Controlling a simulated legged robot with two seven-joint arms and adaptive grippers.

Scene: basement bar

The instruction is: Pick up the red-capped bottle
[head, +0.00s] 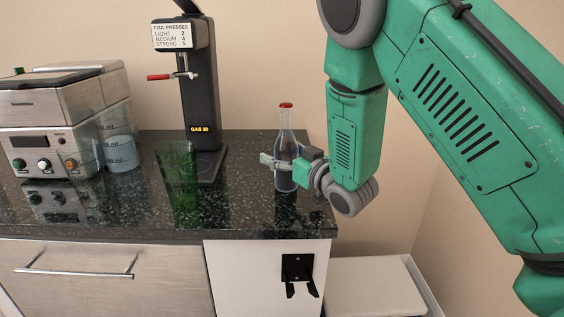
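The red-capped bottle (285,123) is clear glass with a narrow neck and dark liquid low inside. It stands upright near the right end of the dark counter, its base seeming to rest on the top. My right gripper (277,162) reaches in from the right at the bottle's mid-height. Its pale fingers lie around the bottle's body, with their tips showing just past its left side. I cannot tell whether the fingers press on the glass, and they hide part of the body. My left gripper is not in view.
A green glass (179,185) stands left of the bottle on the speckled counter (238,213). Behind it is a black gas dispenser (199,95) with a red handle. A clear measuring cup (119,140) and a metal machine (47,125) stand farther left. The counter ends just right of the bottle.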

